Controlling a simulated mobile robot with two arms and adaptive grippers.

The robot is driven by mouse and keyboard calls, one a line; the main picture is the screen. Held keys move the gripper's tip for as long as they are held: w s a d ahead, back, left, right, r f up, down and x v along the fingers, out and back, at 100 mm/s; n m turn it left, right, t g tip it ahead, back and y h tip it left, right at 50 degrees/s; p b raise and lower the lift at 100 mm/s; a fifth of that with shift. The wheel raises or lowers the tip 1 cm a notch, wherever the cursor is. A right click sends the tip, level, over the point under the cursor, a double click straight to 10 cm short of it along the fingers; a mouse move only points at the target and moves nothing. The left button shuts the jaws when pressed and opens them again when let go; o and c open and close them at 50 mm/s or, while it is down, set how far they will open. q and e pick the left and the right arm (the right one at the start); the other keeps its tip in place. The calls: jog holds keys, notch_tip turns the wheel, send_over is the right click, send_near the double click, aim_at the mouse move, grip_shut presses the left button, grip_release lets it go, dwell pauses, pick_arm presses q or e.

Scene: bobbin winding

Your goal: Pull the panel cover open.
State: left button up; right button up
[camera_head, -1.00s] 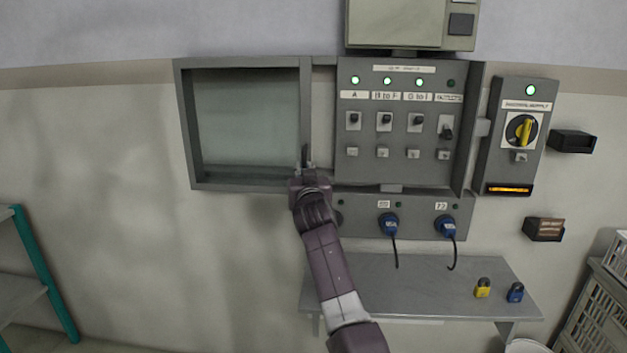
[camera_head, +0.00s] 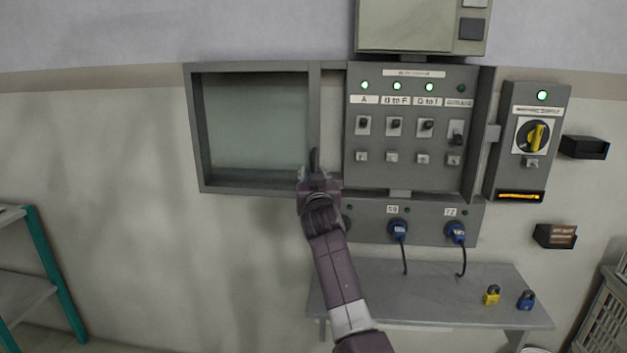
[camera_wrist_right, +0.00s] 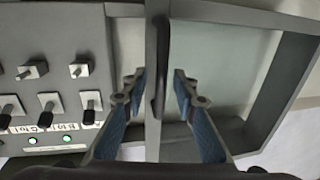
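The panel cover (camera_head: 198,135) is a grey frame with a pale see-through window, left of the switch panel (camera_head: 410,75). It leaves the switches uncovered. Its window shows at the right in the wrist view (camera_wrist_right: 230,60). A thin dark upright handle (camera_wrist_right: 158,65) stands on the cover's edge bar. My right gripper (camera_head: 312,175) is at the cover's lower right corner. In the wrist view its two blue-padded fingers (camera_wrist_right: 160,95) are apart, one on each side of the handle and bar, with gaps visible. My left gripper is not in view.
A socket strip with blue plugs (camera_head: 399,230) and hanging cables is below the switches. A shelf (camera_head: 420,290) under it holds a yellow padlock (camera_head: 491,297) and a blue padlock (camera_head: 526,300). A rotary switch box (camera_head: 530,135) is at the right. A teal-edged rack (camera_head: 50,270) stands lower left.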

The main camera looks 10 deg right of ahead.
jog(key=s, duration=0.7)
jog(key=shift+a, duration=0.35)
